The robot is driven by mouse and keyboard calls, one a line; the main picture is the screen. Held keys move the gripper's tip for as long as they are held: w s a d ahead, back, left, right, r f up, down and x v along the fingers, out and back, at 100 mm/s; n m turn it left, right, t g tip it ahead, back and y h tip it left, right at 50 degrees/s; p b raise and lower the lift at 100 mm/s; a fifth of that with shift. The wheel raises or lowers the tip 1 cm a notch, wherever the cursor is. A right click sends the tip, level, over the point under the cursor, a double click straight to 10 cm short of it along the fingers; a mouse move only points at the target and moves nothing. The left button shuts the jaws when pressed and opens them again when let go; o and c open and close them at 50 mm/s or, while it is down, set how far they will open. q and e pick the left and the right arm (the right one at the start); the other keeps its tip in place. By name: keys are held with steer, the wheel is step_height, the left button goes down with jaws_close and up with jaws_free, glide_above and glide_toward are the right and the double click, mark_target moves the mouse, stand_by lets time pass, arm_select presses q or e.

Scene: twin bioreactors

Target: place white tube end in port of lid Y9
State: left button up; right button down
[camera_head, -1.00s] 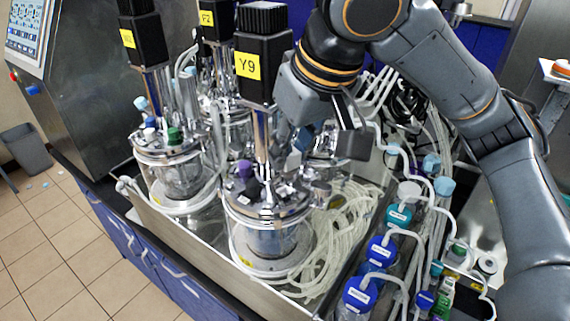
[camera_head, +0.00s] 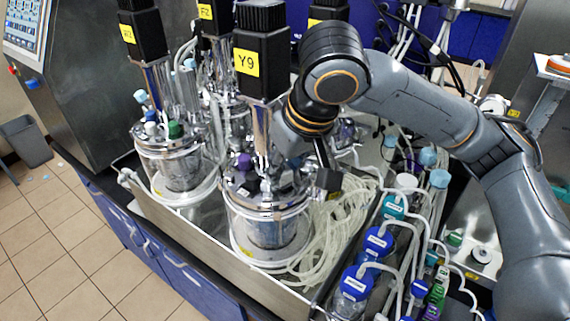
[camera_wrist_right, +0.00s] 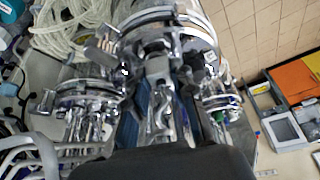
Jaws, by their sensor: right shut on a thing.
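The lid Y9 (camera_head: 240,190) is the shiny metal top of the front glass vessel, below a black motor with a yellow Y9 label (camera_head: 247,62). It carries a purple cap and several metal fittings. My right gripper (camera_head: 308,180) is low at the right side of this lid, behind and beside the motor shaft. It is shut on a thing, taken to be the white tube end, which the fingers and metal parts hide. In the right wrist view, metal lid fittings (camera_wrist_right: 158,65) crowd the space ahead of the gripper. I cannot tell which port is nearest. My left gripper is not in view.
Another vessel (camera_head: 170,165) stands close on the left, with more behind. Coiled clear tubing (camera_head: 335,235) lies right of the Y9 vessel. Blue-capped bottles (camera_head: 376,243) with white tubes stand further right. The metal tray edge (camera_head: 210,255) runs along the front.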

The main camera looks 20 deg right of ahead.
steer(key=c, duration=1.1)
jaws_free()
steer(key=shift+f, duration=0.1)
steer(key=shift+r, duration=0.3)
steer(key=b+v, duration=0.1)
steer(key=v, duration=1.1)
steer(key=shift+f, duration=0.1)
